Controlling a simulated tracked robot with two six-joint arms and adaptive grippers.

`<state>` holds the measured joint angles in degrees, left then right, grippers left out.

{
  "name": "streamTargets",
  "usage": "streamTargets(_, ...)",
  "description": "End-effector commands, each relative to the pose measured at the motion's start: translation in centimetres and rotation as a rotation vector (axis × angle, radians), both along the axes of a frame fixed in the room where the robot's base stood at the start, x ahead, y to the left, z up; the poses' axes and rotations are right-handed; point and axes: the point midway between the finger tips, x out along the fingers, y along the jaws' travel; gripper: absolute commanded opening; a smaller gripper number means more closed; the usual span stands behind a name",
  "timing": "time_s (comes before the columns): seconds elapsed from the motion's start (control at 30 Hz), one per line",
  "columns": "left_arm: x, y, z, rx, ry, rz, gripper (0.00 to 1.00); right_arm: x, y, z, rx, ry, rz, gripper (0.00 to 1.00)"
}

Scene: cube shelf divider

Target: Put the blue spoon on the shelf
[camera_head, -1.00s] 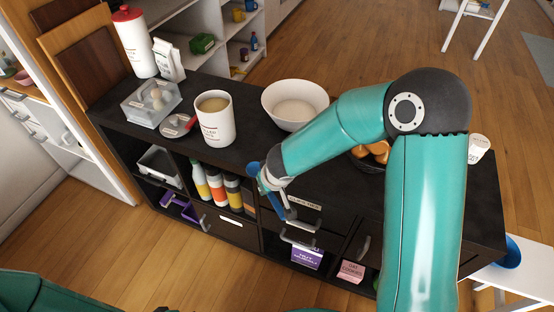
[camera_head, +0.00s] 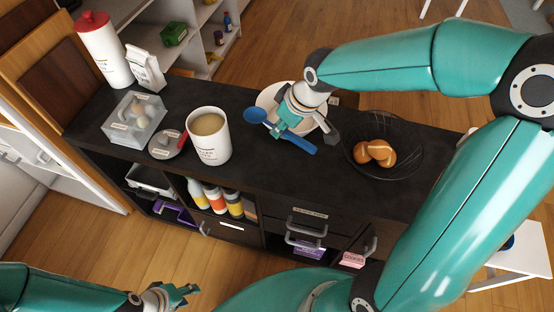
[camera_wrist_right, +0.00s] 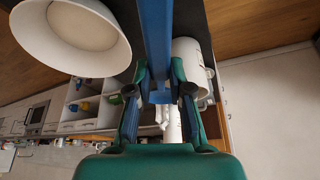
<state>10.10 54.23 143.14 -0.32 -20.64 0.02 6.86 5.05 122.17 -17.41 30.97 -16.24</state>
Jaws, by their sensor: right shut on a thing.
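The blue spoon (camera_head: 256,115) is in my right gripper (camera_head: 282,127), held over the dark counter top in front of the white bowl. Its head points left and its handle runs down to the right. In the right wrist view its blue handle (camera_wrist_right: 155,40) passes between the two fingers, which are shut on it. My left gripper (camera_head: 176,296) is low at the bottom left, apart from the spoon; its fingers are too small to judge. The black shelf unit (camera_head: 290,190) has open cubes and drawers below its top. A white shelf (camera_head: 200,62) stands behind it.
On the black top stand a white mug (camera_head: 209,150), a clear box (camera_head: 134,98), a white bowl (camera_head: 268,98) and a wire basket (camera_head: 360,165) with brown, round items. Bottles (camera_head: 217,200) fill one cube. The top's front middle is clear.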

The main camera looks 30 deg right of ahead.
Motion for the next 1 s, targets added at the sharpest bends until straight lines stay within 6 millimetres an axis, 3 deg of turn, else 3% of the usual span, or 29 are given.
streamTargets(0.17, -0.1, 0.0, 0.1, 0.0, 0.001, 0.001, 0.4, -0.7, -0.4, -2.4, 0.0, 0.008, 0.0, 0.0)
streamTargets(0.37, -0.1, 0.0, -0.5, 0.0, 0.002, -0.001, 0.4, -0.9, -0.8, -8.0, 0.0, 0.01, -0.011, 0.0)
streamTargets(0.6, -0.1, 0.0, -3.2, 0.0, 0.001, 0.001, 0.4, -0.9, -0.9, -14.0, 0.0, 0.003, -0.014, 0.0)
streamTargets(0.87, -0.1, 0.0, -4.3, 0.0, 0.001, 0.0, 0.4, -0.9, -0.9, -15.8, -0.001, 0.001, -0.014, 0.0)
streamTargets(1.0, -0.1, 0.0, -6.0, 0.0, 0.001, 0.0, 0.4, -0.9, -0.9, -17.9, -0.001, 0.002, -0.015, 0.0)
